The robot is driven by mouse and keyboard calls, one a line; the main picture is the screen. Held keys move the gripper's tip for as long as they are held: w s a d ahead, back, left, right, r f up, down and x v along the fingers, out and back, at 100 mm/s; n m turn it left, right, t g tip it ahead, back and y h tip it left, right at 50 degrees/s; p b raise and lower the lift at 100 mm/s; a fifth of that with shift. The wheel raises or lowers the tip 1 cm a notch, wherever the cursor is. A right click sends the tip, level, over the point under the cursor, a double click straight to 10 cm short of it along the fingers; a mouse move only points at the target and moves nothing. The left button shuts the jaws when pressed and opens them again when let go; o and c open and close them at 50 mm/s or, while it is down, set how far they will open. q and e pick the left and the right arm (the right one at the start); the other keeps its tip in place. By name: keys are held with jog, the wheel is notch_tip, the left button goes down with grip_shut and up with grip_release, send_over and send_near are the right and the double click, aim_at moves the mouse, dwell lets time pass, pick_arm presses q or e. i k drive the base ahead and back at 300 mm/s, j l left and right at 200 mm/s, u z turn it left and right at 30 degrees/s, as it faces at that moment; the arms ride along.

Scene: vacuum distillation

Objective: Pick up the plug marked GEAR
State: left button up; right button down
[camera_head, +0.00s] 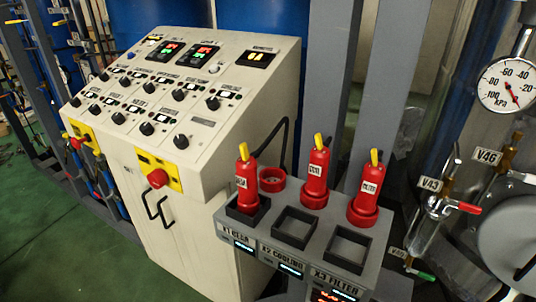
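Three red plugs with yellow tips stand upright at the grey socket panel (230,232). The left plug (247,190) stands in the square black frame above the label X1 GEAR; its own white tag is too small to read surely. The middle plug (316,175) and the right plug (367,200) stand in round red holders behind the X2 COOLING and X3 FILTER frames. The round red holder (271,180) behind the left plug is empty. Neither of my grippers is in view.
The X2 frame (295,228) and X3 frame (347,250) are empty. A beige control console (190,125) stands close at left, with a black cable beside it. Grey posts rise behind the plugs. Glassware, valves and a pressure gauge (507,85) are at right.

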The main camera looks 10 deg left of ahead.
aim_at(249, 200)
jog(key=k+l+z, duration=0.3)
jog(key=k+l, duration=0.2)
jog(key=l, duration=0.2)
jog(key=k+l+z, duration=0.15)
jog(key=l, duration=0.2)
jog(key=k, duration=0.05)
